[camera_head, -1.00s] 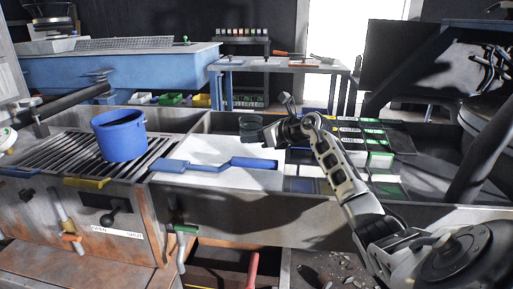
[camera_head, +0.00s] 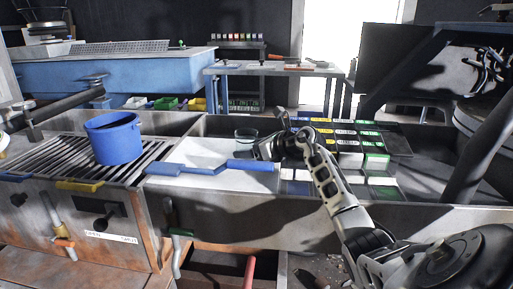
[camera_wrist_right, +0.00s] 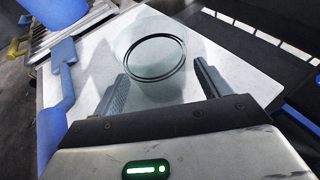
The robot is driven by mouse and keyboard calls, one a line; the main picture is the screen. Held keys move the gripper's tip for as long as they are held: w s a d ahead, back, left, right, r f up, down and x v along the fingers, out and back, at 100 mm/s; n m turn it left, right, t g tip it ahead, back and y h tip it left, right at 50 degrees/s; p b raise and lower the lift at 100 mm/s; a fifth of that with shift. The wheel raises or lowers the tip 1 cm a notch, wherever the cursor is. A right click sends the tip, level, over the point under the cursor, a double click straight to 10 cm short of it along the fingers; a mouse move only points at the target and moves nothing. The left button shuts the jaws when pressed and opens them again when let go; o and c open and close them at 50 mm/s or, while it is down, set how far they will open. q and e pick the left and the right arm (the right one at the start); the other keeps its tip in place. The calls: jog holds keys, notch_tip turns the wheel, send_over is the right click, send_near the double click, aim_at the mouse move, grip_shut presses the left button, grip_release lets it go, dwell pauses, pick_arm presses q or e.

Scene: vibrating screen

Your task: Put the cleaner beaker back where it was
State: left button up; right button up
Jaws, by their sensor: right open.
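A clear glass beaker (camera_head: 245,135) stands on the white board (camera_head: 205,155), near its back right part. In the right wrist view the beaker (camera_wrist_right: 155,57) shows as a dark-rimmed round glass just ahead of the two fingers. My right gripper (camera_head: 258,149) is open; its fingertips (camera_wrist_right: 162,82) lie either side of the beaker's near side. I cannot tell whether either finger touches the glass. My left gripper is in neither view.
A blue pot (camera_head: 113,138) stands on the slatted grate (camera_head: 75,160). Rows of coloured boxes (camera_head: 365,150) lie to the right, behind my right arm.

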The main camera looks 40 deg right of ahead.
pick_arm(q)
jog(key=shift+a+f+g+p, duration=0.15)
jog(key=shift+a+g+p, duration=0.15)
jog(key=shift+p, duration=0.25)
pick_arm(e)
jog(key=v, duration=1.2)
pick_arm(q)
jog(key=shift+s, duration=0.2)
pick_arm(e)
jog(key=shift+r, duration=0.1)
